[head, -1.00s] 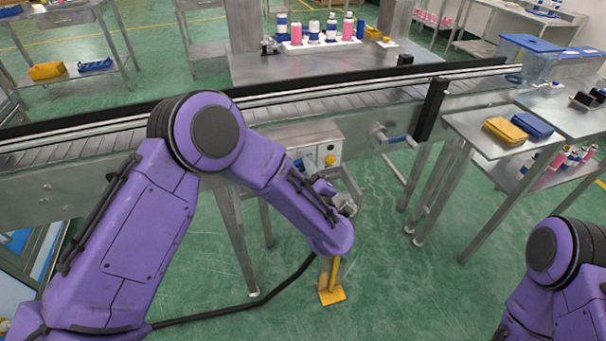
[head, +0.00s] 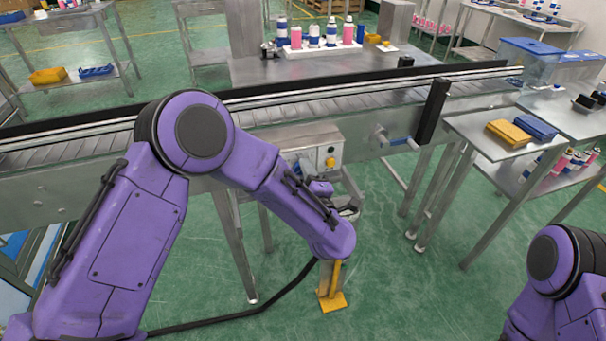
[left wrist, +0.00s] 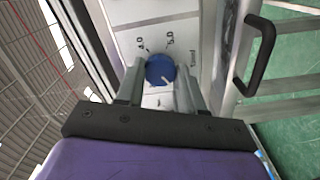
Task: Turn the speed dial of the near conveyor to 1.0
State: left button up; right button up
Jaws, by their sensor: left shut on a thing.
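The speed dial (left wrist: 160,69) is a round blue knob with a pale pointer mark, on a light panel printed with 4.0, 5.0 and a sideways word. In the left wrist view, the two grey fingers of my left gripper (left wrist: 159,78) lie on either side of the dial and are shut on it. The grey control box (head: 322,153) is fixed to the front side of the near conveyor (head: 290,112). My right gripper is out of view.
A yellow button (head: 330,162) sits on the box. A crank with a blue handle (head: 397,140) sticks out to its right. A steel side table (head: 465,124) holds yellow and blue items. A yellow foot piece (head: 332,301) stands on the green floor below.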

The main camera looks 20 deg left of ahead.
pick_arm(q)
jog(key=o, duration=1)
jog(key=shift+o, duration=0.2)
jog(key=b+v, duration=0.1)
jog(key=v, duration=0.9)
jog(key=shift+s+d, duration=0.25)
